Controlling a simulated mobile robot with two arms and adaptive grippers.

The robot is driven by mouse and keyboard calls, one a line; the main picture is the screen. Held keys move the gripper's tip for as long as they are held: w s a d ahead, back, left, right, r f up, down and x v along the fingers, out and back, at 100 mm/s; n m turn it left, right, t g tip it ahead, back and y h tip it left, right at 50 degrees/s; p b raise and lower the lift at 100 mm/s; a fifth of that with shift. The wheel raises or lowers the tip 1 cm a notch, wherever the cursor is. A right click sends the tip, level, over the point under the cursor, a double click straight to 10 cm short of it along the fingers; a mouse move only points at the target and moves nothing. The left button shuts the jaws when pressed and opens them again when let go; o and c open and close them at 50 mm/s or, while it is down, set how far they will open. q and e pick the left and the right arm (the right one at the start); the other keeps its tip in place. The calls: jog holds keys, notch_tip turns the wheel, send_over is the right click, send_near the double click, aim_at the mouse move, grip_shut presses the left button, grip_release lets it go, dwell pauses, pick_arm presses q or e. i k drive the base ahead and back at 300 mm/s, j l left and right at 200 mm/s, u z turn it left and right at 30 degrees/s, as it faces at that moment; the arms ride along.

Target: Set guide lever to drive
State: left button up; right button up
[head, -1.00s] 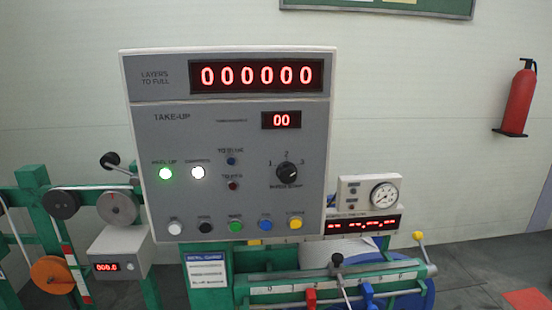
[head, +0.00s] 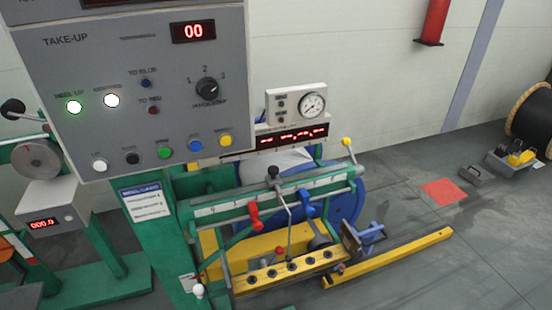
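A lever with a black ball knob (head: 273,171) stands at the scaled green traverse bar (head: 226,207) of the take-up, between a red clamp piece (head: 254,216) and a blue one (head: 306,208). A lever with a yellow knob (head: 346,142) rises at the bar's right end. Lower down are a small red knob (head: 280,251) and a white knob (head: 198,290). I cannot read any label that tells which is the guide lever or its position. Neither of my grippers is in view.
The grey take-up panel (head: 120,100) stands upper left, with lit lamps and coloured buttons. A gauge box (head: 296,103) sits behind the bar. A yellow beam (head: 395,257) lies on the floor at right. A red floor patch (head: 443,191) and cable drum (head: 530,115) are farther right.

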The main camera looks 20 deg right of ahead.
aim_at(346, 141)
jog(key=i+l+z, duration=0.1)
jog(key=l+z, duration=0.2)
jog(key=z, duration=0.15)
jog(key=i+l+z, duration=0.1)
jog(key=l+z, duration=0.3)
jog(key=i+l, duration=0.2)
jog(key=l, duration=0.2)
jog(key=i+l, duration=0.15)
jog(key=l, duration=0.25)
jog(key=i+l, duration=0.2)
jog(key=l, duration=0.2)
jog(key=i+l, duration=0.2)
jog(key=l, duration=0.2)
jog(key=k+z, duration=0.05)
